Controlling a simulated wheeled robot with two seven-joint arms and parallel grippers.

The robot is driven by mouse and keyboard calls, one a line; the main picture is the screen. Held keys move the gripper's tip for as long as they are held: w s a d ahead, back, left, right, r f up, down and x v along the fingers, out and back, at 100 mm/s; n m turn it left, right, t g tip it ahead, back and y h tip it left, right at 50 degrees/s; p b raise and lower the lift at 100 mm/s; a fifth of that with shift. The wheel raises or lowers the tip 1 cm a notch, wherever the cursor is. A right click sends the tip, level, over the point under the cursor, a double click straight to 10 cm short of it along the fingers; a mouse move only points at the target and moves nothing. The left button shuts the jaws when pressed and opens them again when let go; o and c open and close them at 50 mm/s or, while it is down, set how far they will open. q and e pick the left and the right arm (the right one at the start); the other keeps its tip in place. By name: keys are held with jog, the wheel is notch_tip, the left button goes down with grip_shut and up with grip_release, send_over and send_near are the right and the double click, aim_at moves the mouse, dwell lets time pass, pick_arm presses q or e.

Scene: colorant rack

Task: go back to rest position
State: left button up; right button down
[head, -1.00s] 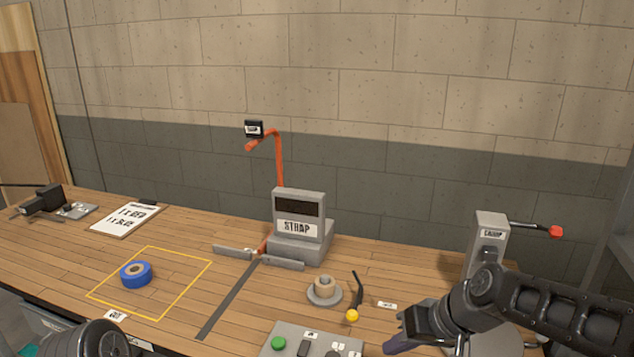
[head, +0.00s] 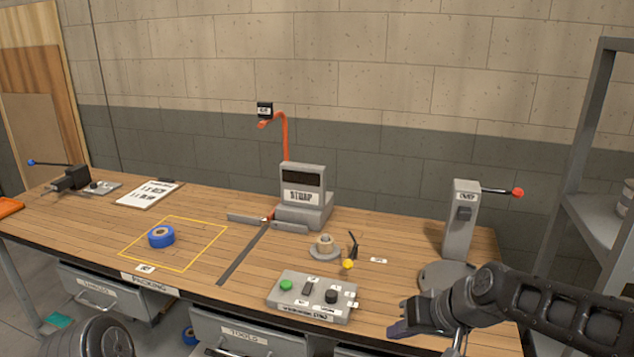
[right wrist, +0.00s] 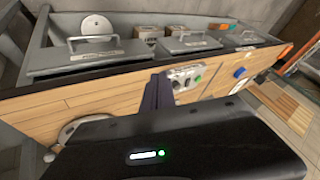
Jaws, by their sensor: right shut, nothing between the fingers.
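My right gripper (head: 402,322) is at the lower right of the head view, over the front right part of the wooden bench. It is shut and empty. In the right wrist view its dark fingers (right wrist: 158,92) show pressed together, with the bench behind them. My left gripper is out of view; only a rounded dark part of my left arm shows at the bottom left of the head view.
On the bench (head: 70,215) are a blue roll (head: 161,237) inside a yellow outline, a control box (head: 312,296), a strap machine (head: 302,197) and a clamp stand (head: 460,222) beside my right arm. A grey shelf (head: 590,140) stands at right.

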notch_tip(320, 180, down, 22)
jog(key=s+a+r+m+h, duration=0.1)
jog(key=s+a+m, duration=0.1)
jog(key=m, duration=0.1)
jog(key=s+a+f+g, duration=0.2)
jog(key=s+a+f, duration=0.1)
jog(key=s+f, duration=0.5)
jog(key=s+a+f+n+g, duration=0.1)
jog(key=s+a+f+g, duration=0.2)
jog(key=s+f, duration=0.6)
jog(key=s, duration=0.5)
jog(key=shift+f, duration=0.15)
